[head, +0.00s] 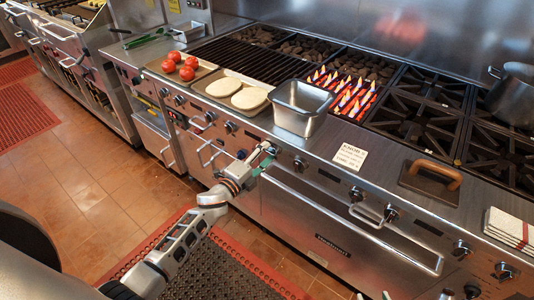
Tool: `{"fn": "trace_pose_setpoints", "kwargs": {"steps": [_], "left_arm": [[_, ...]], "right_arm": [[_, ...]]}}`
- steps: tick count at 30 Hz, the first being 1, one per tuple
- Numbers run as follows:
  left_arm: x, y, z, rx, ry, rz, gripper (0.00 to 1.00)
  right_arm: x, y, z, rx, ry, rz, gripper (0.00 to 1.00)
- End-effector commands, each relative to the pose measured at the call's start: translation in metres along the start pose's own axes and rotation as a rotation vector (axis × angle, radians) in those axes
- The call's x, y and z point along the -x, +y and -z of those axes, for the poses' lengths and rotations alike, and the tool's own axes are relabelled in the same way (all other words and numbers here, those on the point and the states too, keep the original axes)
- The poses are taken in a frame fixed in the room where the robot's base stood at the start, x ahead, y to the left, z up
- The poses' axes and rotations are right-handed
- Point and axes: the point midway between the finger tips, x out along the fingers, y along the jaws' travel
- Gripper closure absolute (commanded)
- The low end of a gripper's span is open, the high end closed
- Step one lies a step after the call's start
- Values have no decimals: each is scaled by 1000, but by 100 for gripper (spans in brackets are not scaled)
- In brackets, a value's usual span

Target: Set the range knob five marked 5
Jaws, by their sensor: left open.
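The range front carries a row of dark round knobs: one knob (299,163) is just right of my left gripper, others are further right (355,193), (390,214), (460,248), (503,271), and more are to the left (230,127). Their numbers and pointer settings are too small to read. A white card (350,157) headed "KNOB", perhaps with a 5, lies on the front ledge. My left gripper (265,157) is open at the front panel, below the steel pan; its contact with any knob is unclear. Small parts at the bottom edge may be my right gripper (458,293), mostly cut off.
A steel pan (299,108) stands on the ledge beside a lit burner with flames (345,94). Trays hold tomatoes (188,67) and flatbreads (249,98). A wooden-handled press (430,182), folded towels (510,228) and a pot (512,96) are right. An oven handle (345,221) juts out.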

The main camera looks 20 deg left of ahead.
Motion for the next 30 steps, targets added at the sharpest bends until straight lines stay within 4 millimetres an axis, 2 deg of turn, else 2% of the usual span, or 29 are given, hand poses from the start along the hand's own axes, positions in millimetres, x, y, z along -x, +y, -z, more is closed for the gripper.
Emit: {"fn": "trace_pose_setpoints", "kwargs": {"steps": [4,7,15,21,25,30], "left_arm": [[6,1,0,-1,0,-1,51],[18,1,0,-1,0,-2,51],[72,1,0,0,0,-2,51],[105,1,0,1,0,-1,51],[116,0,0,1,0,0,51],[121,0,0,0,0,0,51]], "right_arm": [[0,0,-3,3,-6,0,60],[0,0,-2,2,-5,0,60],[0,0,-2,1,-3,0,60],[0,0,-2,0,-3,0,60],[0,0,-2,0,-3,0,60],[0,0,-2,0,-3,0,60]]}}
